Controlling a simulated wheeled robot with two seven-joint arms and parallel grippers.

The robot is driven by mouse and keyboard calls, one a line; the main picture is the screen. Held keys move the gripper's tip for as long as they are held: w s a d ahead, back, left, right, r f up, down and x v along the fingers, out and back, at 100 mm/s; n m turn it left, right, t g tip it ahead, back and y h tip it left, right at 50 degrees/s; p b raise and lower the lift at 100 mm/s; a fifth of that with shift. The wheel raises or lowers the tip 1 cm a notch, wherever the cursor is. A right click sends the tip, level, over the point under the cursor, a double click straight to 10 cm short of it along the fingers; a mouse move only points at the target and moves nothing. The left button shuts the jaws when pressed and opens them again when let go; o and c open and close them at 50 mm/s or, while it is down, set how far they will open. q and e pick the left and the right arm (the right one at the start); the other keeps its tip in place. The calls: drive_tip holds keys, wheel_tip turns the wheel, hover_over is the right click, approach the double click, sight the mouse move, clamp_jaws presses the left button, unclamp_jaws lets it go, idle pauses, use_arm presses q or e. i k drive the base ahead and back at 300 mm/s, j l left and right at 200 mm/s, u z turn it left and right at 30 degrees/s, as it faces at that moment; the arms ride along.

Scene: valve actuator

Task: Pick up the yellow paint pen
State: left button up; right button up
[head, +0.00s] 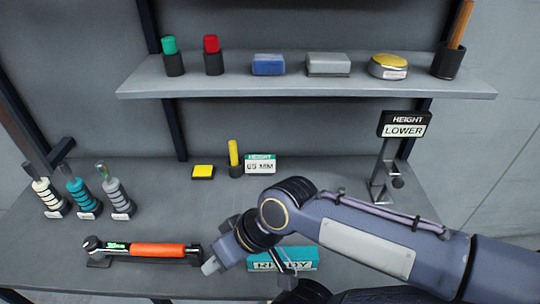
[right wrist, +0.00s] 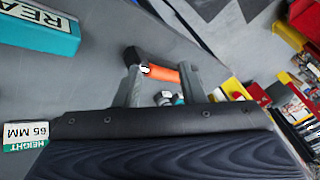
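The yellow paint pen (head: 233,151) stands upright in a small dark holder (head: 236,171) on the bench, left of the 65 MM height card. My right gripper (head: 212,263) is low over the front of the bench, nearer to me than the pen and apart from it. In the right wrist view its two fingers (right wrist: 161,88) are spread with nothing held between them. An orange-handled wrench (head: 158,249) lies beyond the fingertips and shows through the gap (right wrist: 160,73). The pen does not show in the right wrist view. My left gripper is not in view.
A yellow block (head: 203,172) lies just left of the pen holder, and the height card (head: 260,164) stands to its right. A teal READY block (head: 290,259) sits near the front. A grey shelf (head: 220,84) overhangs behind. A LOWER sign stand (head: 386,165) is at right.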

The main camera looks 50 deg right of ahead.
sight(233, 147)
drive_tip(key=z, duration=1.55)
